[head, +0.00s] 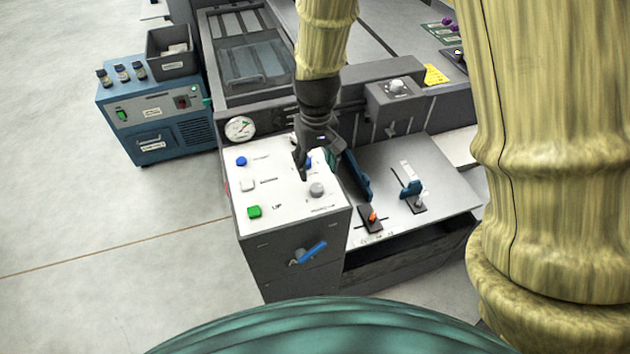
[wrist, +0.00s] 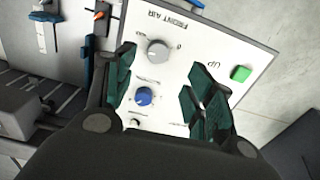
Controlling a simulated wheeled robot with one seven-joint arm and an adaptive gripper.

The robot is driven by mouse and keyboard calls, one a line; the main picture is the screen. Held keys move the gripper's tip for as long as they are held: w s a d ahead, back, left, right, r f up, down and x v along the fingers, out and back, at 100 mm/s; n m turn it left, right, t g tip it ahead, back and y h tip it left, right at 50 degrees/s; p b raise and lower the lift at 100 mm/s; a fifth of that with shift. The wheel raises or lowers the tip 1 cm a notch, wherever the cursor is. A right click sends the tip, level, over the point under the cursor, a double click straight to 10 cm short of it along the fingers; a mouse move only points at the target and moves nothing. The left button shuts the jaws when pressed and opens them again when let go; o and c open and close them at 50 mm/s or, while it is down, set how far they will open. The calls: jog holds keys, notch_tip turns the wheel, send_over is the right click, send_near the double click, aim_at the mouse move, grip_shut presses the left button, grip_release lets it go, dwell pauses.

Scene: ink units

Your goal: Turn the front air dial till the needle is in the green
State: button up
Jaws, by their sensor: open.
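The front air dial is a grey round knob on the white panel, just below my gripper's tip in the head view (head: 317,190). In the wrist view the dial (wrist: 158,52) sits beside the printed words FRONT AIR. My gripper (head: 317,166) is open above the panel. In the wrist view its green-padded fingers (wrist: 160,72) are spread to either side, with the grey dial a little beyond the tips and nothing held. The round gauge (head: 240,129) stands at the panel's back left corner; its needle is too small to read against the green.
A blue knob (wrist: 144,96) lies between the fingers in the wrist view, close to the grey dial. A green button (head: 254,212), a white button (head: 248,185) and a blue button (head: 241,161) line the panel's left. Blue and orange levers (head: 411,188) stand to the right.

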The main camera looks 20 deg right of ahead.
aim_at(317, 187)
jog(key=f, duration=0.3)
jog(key=shift+w+d+f+p, duration=0.15)
jog(key=shift+w+d+p, duration=0.1)
jog(key=shift+p, duration=0.1)
jog(key=shift+s+a+f, duration=0.1)
jog(key=shift+s+f, duration=0.1)
jog(key=shift+f, duration=0.5)
jog(key=shift+w+f+p, duration=0.1)
jog(key=shift+f+p, duration=0.6)
jog(key=shift+f, duration=1.45)
jog(key=c, duration=1)
